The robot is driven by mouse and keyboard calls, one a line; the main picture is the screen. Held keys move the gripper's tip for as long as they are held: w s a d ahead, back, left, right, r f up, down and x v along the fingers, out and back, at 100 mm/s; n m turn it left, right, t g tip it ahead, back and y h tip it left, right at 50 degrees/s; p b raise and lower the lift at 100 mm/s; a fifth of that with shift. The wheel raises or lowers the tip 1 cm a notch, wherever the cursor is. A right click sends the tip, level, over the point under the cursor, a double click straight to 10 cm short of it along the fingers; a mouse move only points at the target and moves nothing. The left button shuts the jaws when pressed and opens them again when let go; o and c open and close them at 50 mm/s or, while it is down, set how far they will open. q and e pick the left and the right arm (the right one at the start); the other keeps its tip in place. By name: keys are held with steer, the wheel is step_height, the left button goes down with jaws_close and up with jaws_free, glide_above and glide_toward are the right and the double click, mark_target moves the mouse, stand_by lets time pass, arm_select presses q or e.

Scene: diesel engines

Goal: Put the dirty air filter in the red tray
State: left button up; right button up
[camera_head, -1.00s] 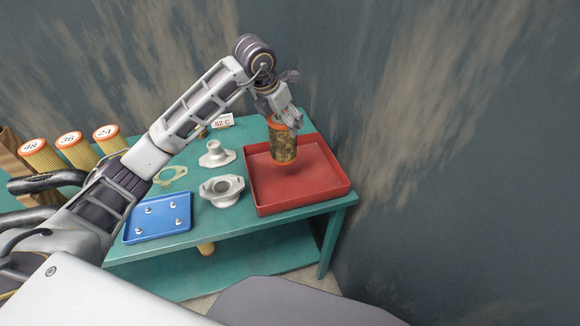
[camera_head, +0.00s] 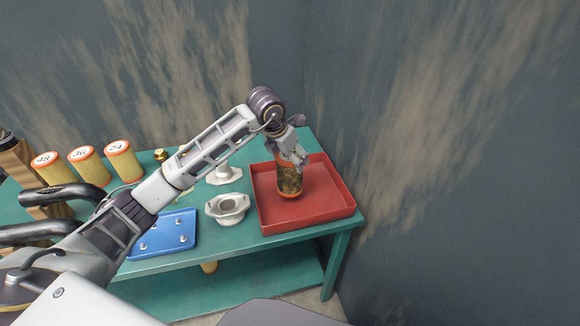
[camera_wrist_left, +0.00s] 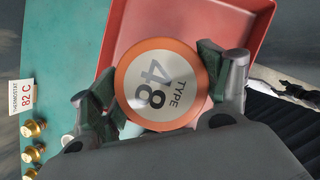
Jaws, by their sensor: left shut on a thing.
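The dirty air filter (camera_head: 289,181) is a dark, grimy cylinder with orange ends. It is upright inside the red tray's outline (camera_head: 312,221), at or just above the tray floor; I cannot tell whether it touches. My left gripper (camera_head: 291,158) is shut on its upper end. In the left wrist view the filter's top (camera_wrist_left: 162,84) reads "TYPE 48" inside an orange ring, between the two fingers (camera_wrist_left: 160,95), with the red tray (camera_wrist_left: 200,22) beyond it. My right gripper is not in view.
Several clean yellow filters (camera_head: 89,166) stand at the left of the green table (camera_head: 240,244). A blue tray (camera_head: 160,246) with small metal parts and a pale metal housing (camera_head: 227,208) lie left of the red tray. Brass parts (camera_wrist_left: 34,129) and an "82 C" card (camera_wrist_left: 23,97) show in the wrist view.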

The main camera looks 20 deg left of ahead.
arm_select(q)
step_height(320, 180, down, 2)
steer(key=shift+f, duration=0.85)
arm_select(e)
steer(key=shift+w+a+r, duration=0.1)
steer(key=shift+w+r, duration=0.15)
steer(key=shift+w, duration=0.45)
arm_select(q)
steer(key=o, duration=1.1)
steer(key=shift+f, duration=0.15)
steer(key=o, duration=0.5)
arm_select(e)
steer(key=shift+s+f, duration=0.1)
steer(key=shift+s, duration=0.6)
